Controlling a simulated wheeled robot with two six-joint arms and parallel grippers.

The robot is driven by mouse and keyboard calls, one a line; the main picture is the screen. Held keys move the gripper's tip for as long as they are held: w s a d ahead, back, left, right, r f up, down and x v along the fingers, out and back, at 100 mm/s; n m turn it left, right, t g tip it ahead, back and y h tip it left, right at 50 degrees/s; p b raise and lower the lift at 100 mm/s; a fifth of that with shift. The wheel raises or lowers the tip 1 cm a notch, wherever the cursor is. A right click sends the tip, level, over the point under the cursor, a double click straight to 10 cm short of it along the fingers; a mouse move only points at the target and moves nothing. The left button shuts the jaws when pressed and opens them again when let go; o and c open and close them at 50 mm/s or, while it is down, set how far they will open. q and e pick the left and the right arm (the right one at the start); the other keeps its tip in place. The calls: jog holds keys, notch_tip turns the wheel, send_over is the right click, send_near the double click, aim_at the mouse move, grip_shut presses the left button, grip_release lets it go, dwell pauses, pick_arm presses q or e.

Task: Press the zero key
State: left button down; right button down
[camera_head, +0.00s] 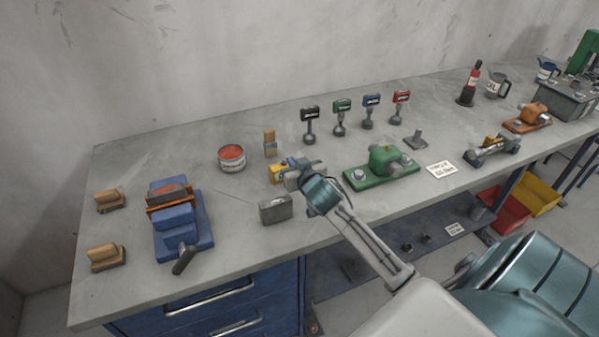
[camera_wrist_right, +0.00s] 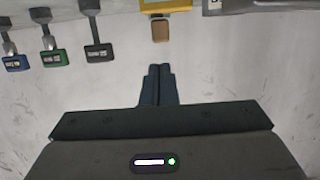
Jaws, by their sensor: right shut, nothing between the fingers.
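A small yellow device (camera_head: 277,174) stands on the grey workbench (camera_head: 240,195), left of the middle in the head view. Its yellow edge (camera_wrist_right: 165,5) also shows at the top of the wrist view, cut off by the frame. A zero key cannot be made out in either view. My right gripper (camera_head: 287,168) is next to the yellow device and partly covers it in the head view. In the wrist view its two dark fingers (camera_wrist_right: 158,84) are closed together with nothing between them. Whether it touches the device cannot be told. My left gripper is not in view.
A grey box (camera_head: 276,209) stands just in front of the yellow device. A tan block (camera_head: 270,143) and a red-topped can (camera_head: 232,157) are behind it. A blue vise (camera_head: 178,225) is at left, a green fixture (camera_head: 382,167) at right. Several small signs on stands are behind.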

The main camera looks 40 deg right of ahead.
jog(key=b+v, duration=0.1)
jog(key=v, duration=0.3)
jog(key=shift+r, duration=0.1)
dwell(0.8)
